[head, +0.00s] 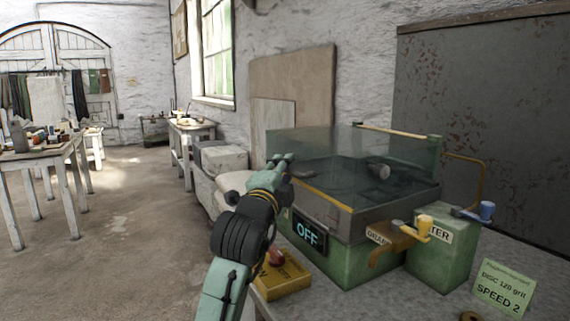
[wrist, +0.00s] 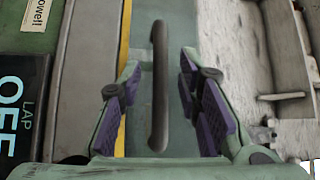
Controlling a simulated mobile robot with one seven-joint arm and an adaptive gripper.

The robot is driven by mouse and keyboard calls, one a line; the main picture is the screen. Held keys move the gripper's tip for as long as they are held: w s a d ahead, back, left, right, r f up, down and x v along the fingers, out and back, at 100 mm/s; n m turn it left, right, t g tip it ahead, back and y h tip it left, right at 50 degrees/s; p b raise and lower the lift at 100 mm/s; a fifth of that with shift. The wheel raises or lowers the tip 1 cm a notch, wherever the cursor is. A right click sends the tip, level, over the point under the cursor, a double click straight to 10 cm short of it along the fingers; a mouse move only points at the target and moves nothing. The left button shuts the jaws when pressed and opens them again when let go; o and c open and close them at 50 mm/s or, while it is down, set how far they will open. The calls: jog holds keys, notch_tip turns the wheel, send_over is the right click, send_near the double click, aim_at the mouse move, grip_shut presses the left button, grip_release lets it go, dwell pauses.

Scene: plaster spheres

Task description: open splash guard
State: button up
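The splash guard (head: 325,150) is a clear, greenish box-like cover over the basin of the green lap machine (head: 345,255); it looks lowered. A dark bar handle (wrist: 159,85) stands out on its side in the wrist view. My gripper (head: 283,160) is at the guard's left side in the head view, and partly hides the handle there. In the wrist view my gripper (wrist: 158,95) is open, with one purple-padded finger on each side of the handle. Gaps show between the handle and both pads.
The lap's sign (head: 308,235) reads OFF. A yellow box with a reddish stone (head: 277,258) lies below my wrist. Yellow-handled (head: 424,227) and blue-handled (head: 487,210) taps project at the right. A green card (head: 502,290) stands on the bench. Open floor lies at the left.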

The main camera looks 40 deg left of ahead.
jog(key=shift+x, duration=0.85)
jog(key=shift+c, duration=0.2)
grip_shut()
